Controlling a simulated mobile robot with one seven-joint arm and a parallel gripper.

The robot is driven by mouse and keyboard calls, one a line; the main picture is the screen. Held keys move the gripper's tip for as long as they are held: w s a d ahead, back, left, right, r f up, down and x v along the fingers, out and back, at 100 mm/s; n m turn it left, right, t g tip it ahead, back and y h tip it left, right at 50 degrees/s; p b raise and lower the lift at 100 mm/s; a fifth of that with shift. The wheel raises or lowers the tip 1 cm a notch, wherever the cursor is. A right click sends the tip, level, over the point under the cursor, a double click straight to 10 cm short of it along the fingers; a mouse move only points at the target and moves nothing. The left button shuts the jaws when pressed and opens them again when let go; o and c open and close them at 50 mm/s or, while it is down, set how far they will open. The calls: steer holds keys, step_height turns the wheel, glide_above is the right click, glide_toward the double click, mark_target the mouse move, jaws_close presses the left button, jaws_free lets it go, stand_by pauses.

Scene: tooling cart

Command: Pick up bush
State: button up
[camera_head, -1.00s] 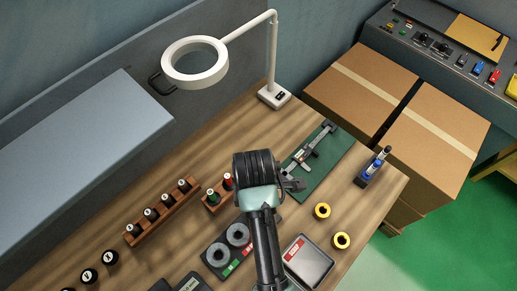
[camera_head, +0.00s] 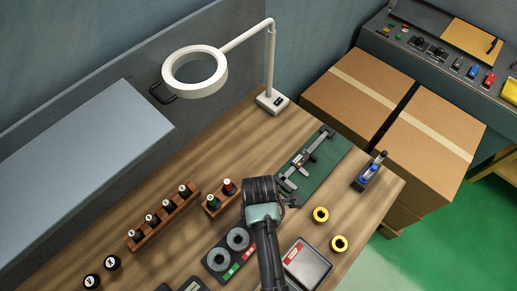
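Two small yellow rings with dark centres, which look like bushes, lie on the wooden bench. One yellow bush (camera_head: 321,215) is just right of my arm's end, and the other yellow bush (camera_head: 339,244) is a little lower and to the right. My gripper (camera_head: 292,203) shows only as a small dark part beside the black and pale green wrist, left of and above the nearer bush. It looks apart from both bushes. The fingers are mostly hidden, so I cannot tell whether they are open.
A caliper (camera_head: 305,160) lies on a green mat (camera_head: 325,170). Ring gauges (camera_head: 238,239), a red-labelled flat device (camera_head: 308,262), a two-plug rack (camera_head: 222,202) and a wooden plug rack (camera_head: 162,218) surround my arm. A magnifier lamp (camera_head: 272,100) stands behind.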

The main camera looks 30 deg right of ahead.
jaws_close()
stand_by(1.3)
